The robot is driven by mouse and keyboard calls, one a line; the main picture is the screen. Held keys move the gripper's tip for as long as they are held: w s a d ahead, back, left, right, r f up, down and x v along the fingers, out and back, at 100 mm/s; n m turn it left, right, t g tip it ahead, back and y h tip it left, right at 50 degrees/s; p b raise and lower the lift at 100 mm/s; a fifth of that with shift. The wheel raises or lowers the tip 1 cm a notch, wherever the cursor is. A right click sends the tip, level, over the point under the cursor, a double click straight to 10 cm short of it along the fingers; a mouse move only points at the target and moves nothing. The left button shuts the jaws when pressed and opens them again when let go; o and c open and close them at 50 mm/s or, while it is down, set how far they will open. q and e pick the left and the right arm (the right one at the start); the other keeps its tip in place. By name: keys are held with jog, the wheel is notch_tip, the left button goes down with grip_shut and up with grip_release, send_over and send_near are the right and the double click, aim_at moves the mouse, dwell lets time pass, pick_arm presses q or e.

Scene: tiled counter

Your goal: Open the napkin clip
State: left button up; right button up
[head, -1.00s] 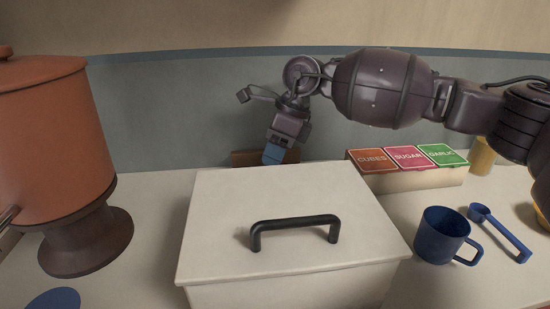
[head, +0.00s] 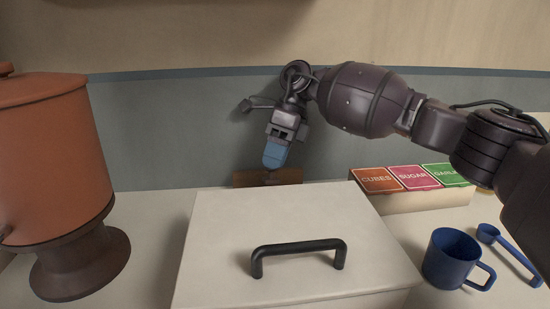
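A brown wooden piece, which looks like part of the napkin holder (head: 250,178), stands behind the white box, against the wall. Its lower part is hidden by the box. No clip can be made out on it. My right gripper (head: 274,157), with blue fingers pointing down, is just above and in front of this brown piece. From here I cannot tell whether the fingers touch it or how far apart they are. My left gripper is not in view.
The white box (head: 215,250) with a black handle fills the front middle. An orange dispenser (head: 55,160) stands left. Right are a box with coloured labels (head: 420,200), a blue mug (head: 447,262) and a blue scoop (head: 510,252).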

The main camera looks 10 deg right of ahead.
jog(key=o, duration=0.3)
jog(key=shift+s, duration=0.1)
